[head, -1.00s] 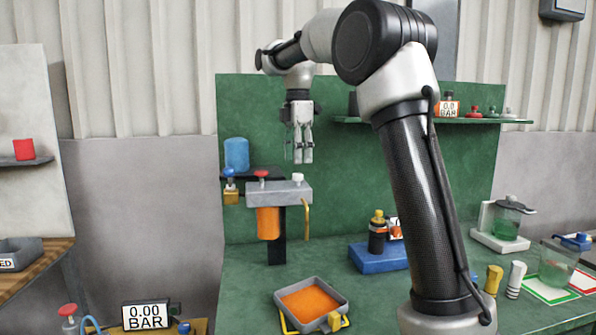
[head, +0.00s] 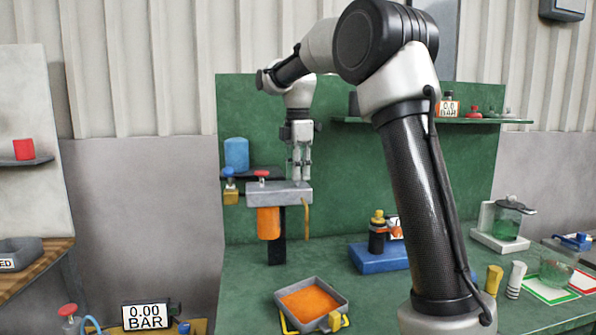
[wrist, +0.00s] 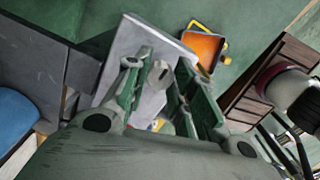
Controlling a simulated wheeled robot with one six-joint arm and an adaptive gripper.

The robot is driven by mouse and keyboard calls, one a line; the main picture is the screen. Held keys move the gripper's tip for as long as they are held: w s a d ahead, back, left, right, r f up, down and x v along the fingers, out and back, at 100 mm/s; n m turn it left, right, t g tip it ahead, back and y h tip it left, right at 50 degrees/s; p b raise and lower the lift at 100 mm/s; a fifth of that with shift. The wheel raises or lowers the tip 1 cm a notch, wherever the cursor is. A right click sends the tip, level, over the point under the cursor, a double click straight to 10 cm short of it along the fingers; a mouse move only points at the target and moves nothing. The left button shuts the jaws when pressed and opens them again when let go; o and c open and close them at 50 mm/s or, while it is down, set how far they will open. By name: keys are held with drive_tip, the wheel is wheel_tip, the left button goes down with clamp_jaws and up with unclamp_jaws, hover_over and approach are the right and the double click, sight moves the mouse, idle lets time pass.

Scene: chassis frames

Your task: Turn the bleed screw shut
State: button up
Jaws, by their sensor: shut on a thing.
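The bleed screw (wrist: 158,73) is a small pale knob on top of the grey filter head (head: 268,194), seen in the wrist view between my finger pads. In the head view my gripper (head: 301,172) points straight down over the right end of the filter head and hides the screw. My gripper, also in the wrist view (wrist: 160,85), is shut on the screw. An orange bowl (head: 268,224) hangs under the head. A thin yellow tube (head: 306,218) hangs from its right end.
A red knob (head: 262,175) stands on the head, left of my gripper. A blue cylinder (head: 236,154) is behind left. A grey tray of orange fluid (head: 338,291) sits on the green bench below. A blue block (head: 372,258) holds small bottles to the right.

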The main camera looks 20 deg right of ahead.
drive_tip(key=shift+m, duration=0.5)
drive_tip(key=m, duration=0.3)
drive_tip(key=shift+m, duration=0.4)
drive_tip(key=m, duration=0.4)
drive_tip(key=shift+m, duration=0.3)
drive_tip(key=m, duration=0.4)
drive_tip(key=shift+s+m, duration=0.1)
drive_tip(key=shift+m, duration=2.1)
drive_tip(key=o, duration=1)
drive_tip(key=shift+o, duration=0.2)
